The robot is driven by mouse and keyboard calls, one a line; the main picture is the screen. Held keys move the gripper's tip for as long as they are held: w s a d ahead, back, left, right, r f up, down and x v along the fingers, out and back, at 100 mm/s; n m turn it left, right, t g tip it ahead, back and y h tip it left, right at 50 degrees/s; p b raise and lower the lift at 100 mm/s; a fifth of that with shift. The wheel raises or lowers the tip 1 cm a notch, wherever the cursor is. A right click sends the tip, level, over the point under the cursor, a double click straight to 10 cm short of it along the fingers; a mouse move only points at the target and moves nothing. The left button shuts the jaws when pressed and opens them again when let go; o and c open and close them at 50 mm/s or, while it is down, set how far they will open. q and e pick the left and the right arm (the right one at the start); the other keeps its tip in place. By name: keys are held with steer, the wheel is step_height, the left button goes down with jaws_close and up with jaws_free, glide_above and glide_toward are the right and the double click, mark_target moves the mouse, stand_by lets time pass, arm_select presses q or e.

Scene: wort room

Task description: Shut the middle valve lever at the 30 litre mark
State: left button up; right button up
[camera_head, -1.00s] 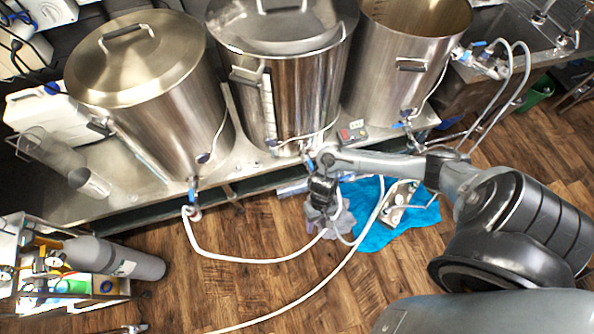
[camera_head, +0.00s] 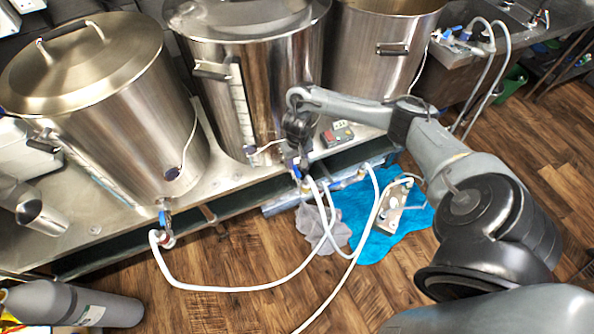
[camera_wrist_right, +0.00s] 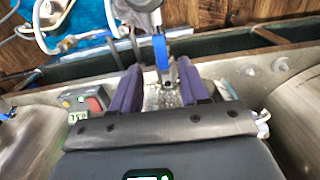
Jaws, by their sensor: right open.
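The middle steel kettle (camera_head: 285,85) has a valve low on its front with a blue lever (camera_head: 295,171). My right gripper (camera_head: 297,152) hangs in front of that kettle, just above the lever. In the right wrist view my open gripper (camera_wrist_right: 160,84) has its two dark fingers on either side of the line to the blue lever (camera_wrist_right: 160,52), which points away between them. I cannot tell whether a finger touches it. A scale strip (camera_head: 241,112) runs up the kettle's side; its marks and the liquid level are unreadable. My left gripper is not in view.
A left kettle (camera_head: 140,125) and a right kettle (camera_head: 370,60) flank the middle one. A control box (camera_head: 337,134) with a red button sits right of the gripper. White hoses (camera_head: 228,288) loop over the floor. A blue cloth (camera_head: 385,235) lies below the bench.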

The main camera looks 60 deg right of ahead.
mark_target(297, 172)
steer(key=shift+f+b, duration=0.7)
steer(key=shift+f, duration=2.05)
jaws_close()
